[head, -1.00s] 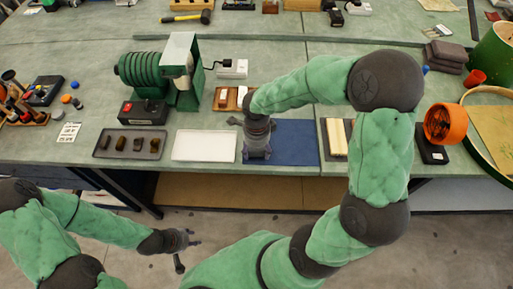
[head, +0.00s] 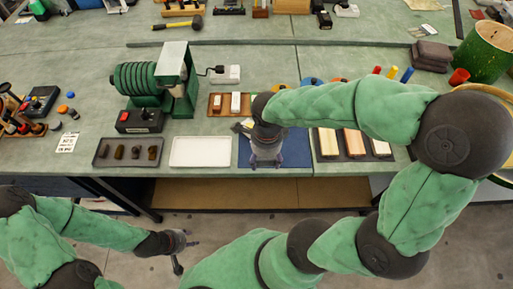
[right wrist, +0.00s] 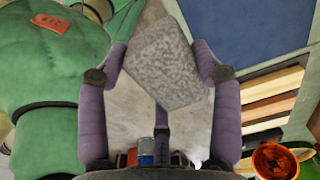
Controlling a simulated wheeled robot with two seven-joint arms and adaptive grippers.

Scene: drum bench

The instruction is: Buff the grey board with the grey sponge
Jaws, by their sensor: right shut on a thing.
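My right gripper (head: 266,158) is over the blue mat (head: 300,157) near the bench's front edge. In the right wrist view its purple fingers (right wrist: 162,52) are shut on the grey sponge (right wrist: 168,68), a speckled block. The sponge is hidden in the head view. A pale grey surface shows around the fingers in the wrist view; I cannot tell whether it is the grey board or the floor. I cannot make out the grey board surely in the head view. My left gripper (head: 185,253) is open and empty, low in front of the bench.
Left of the mat are a white tray (head: 200,163) and a dark tray (head: 111,162) with several small blocks. Right of it a dark tray (head: 339,156) holds pale boards. Behind stand a brown tray (head: 227,113) and a green machine (head: 174,80).

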